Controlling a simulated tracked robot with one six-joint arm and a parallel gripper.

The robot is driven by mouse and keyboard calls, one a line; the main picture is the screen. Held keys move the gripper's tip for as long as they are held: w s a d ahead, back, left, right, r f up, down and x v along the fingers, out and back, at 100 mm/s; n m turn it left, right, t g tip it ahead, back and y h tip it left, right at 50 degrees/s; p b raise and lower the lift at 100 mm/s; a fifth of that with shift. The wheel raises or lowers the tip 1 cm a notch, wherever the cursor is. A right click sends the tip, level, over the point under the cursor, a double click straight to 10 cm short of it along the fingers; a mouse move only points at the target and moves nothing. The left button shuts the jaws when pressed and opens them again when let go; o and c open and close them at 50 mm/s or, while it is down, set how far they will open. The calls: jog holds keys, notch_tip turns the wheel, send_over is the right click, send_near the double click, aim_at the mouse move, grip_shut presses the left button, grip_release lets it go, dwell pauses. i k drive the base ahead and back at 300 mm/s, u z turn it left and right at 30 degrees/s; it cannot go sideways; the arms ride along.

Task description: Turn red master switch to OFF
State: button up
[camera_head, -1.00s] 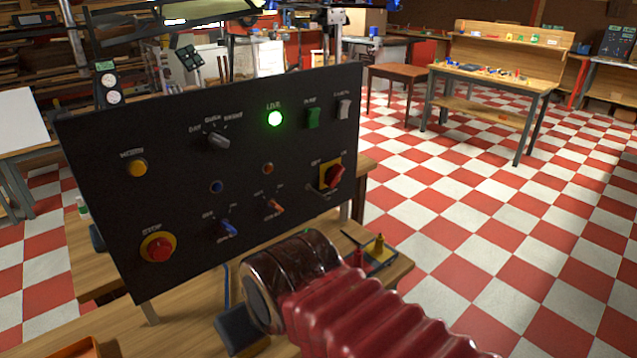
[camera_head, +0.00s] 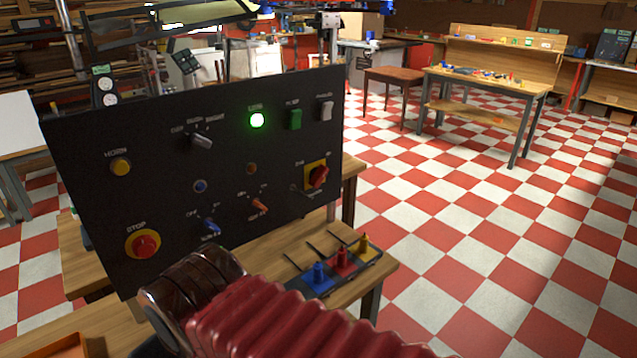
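The red master switch (camera_head: 319,176) is a red rotary handle on a yellow plate at the lower right of the black control panel (camera_head: 95,215). Its handle looks slanted. Small labels sit around it, too small to read surely, so I cannot tell its set position. The green lamp (camera_head: 257,121) above is lit. My arm, with a red bellows sleeve and a dark glossy end, enters from the bottom, left of and below the switch and apart from it. My gripper's fingers do not show.
A tray (camera_head: 375,257) with blue, red and yellow pieces stands below the switch. Open checkered floor lies right.

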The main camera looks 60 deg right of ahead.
aim_at(317, 174)
jog(key=u, duration=0.05)
jog(key=k, duration=0.85)
jog(key=z, duration=0.55)
jog(key=i, duration=1)
jog(key=z, duration=0.05)
